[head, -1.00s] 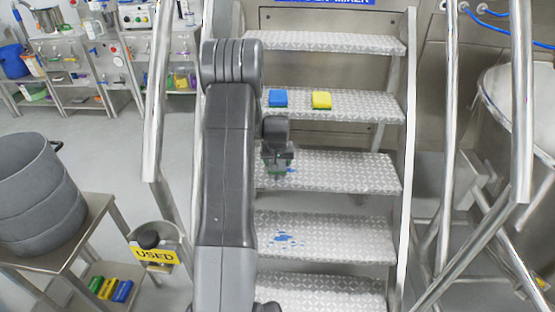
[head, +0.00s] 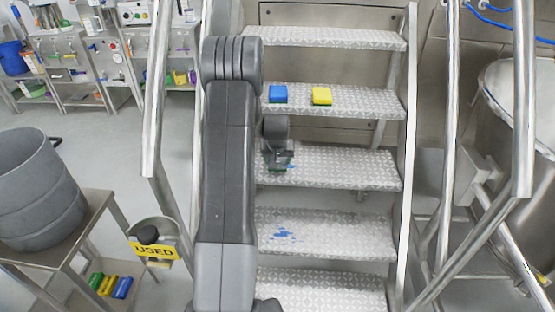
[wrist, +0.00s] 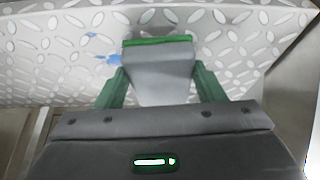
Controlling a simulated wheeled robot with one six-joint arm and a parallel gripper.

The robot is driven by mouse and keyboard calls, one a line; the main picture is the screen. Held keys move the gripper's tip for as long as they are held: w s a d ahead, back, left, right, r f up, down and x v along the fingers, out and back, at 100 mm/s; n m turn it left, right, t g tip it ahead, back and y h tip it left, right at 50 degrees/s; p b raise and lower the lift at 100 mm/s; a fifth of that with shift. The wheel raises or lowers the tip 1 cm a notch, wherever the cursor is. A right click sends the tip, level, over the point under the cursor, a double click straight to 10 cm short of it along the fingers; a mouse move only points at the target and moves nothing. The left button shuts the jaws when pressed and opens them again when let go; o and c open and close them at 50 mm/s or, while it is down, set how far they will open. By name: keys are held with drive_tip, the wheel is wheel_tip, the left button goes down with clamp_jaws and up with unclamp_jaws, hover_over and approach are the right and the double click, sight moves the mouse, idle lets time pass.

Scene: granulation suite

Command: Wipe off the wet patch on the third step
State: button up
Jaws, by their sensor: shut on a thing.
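My gripper (wrist: 152,88) is shut on a grey block with a green edge, a sponge (wrist: 160,72), over the third step (head: 345,167) from the bottom. In the head view the green edge of the sponge (head: 277,170) is low at the step's left part; I cannot tell whether it touches the tread. A blue wet patch (head: 291,166) shows just right of it. In the wrist view blue wet marks (wrist: 112,59) lie left of the sponge, with small ones further off. My arm and gripper may hide more of the patch.
Another blue patch (head: 285,234) is on the second step. A blue sponge (head: 278,94) and a yellow sponge (head: 321,96) lie on the fourth step. Handrails (head: 158,90) flank the stairs. A USED holder (head: 154,250) stands left, beside a table with a grey drum (head: 38,190).

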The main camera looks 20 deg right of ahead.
drive_tip(key=shift+f+b, duration=0.5)
drive_tip(key=shift+f, duration=0.2)
drive_tip(key=shift+s+d+r, duration=0.1)
drive_tip(key=shift+s+d, duration=0.2)
drive_tip(key=shift+d, duration=0.3)
drive_tip(key=shift+s+d, duration=0.3)
drive_tip(key=shift+d, duration=0.3)
drive_tip(key=shift+s+d+r, duration=0.1)
drive_tip(key=shift+s+d, duration=0.2)
drive_tip(key=shift+d, duration=0.3)
drive_tip(key=shift+s+d+f+b, duration=0.15)
drive_tip(key=shift+s+d+b, duration=0.25)
drive_tip(key=shift+d, duration=0.5)
drive_tip(key=shift+s+d+f+b, duration=0.1)
drive_tip(key=shift+s+d+b, duration=0.25)
drive_tip(key=shift+d, duration=0.55)
drive_tip(key=shift+w+a, duration=0.55)
drive_tip(key=shift+a, duration=0.65)
drive_tip(key=shift+w+a, duration=0.5)
drive_tip(key=shift+a, duration=0.7)
drive_tip(key=shift+w+a, duration=0.55)
drive_tip(key=shift+a, duration=0.65)
drive_tip(key=shift+w+b, duration=0.15)
drive_tip(key=shift+b, duration=0.2)
drive_tip(key=shift+d, duration=0.1)
